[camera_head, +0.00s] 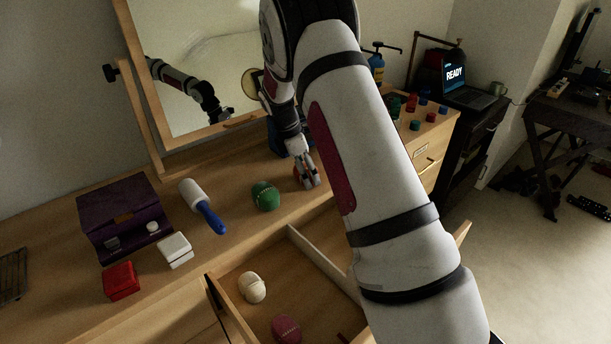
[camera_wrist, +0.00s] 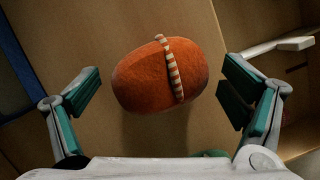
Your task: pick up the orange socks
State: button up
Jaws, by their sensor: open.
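The orange socks (camera_wrist: 140,82) are a rolled, rounded bundle with a striped band across it. In the wrist view they lie on the wooden dresser top between the two fingers of my gripper (camera_wrist: 165,98). The fingers with green pads are wide apart, with a gap on both sides of the bundle. In the head view my gripper (camera_head: 306,176) is low over the dresser top right of the green bundle, and the orange socks are mostly hidden behind it.
A green sock bundle (camera_head: 265,196) lies just left of my gripper. A lint roller (camera_head: 201,206), purple box (camera_head: 122,215), white box (camera_head: 175,250) and red box (camera_head: 121,280) stand further left. An open drawer (camera_head: 317,252) in front holds a cream bundle (camera_head: 252,287) and a pink bundle (camera_head: 286,328).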

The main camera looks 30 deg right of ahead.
jog(key=shift+d+f, duration=0.15)
jog(key=shift+f, duration=0.4)
jog(key=c, duration=1.2)
jog(key=shift+r, duration=0.15)
jog(key=shift+c, duration=0.2)
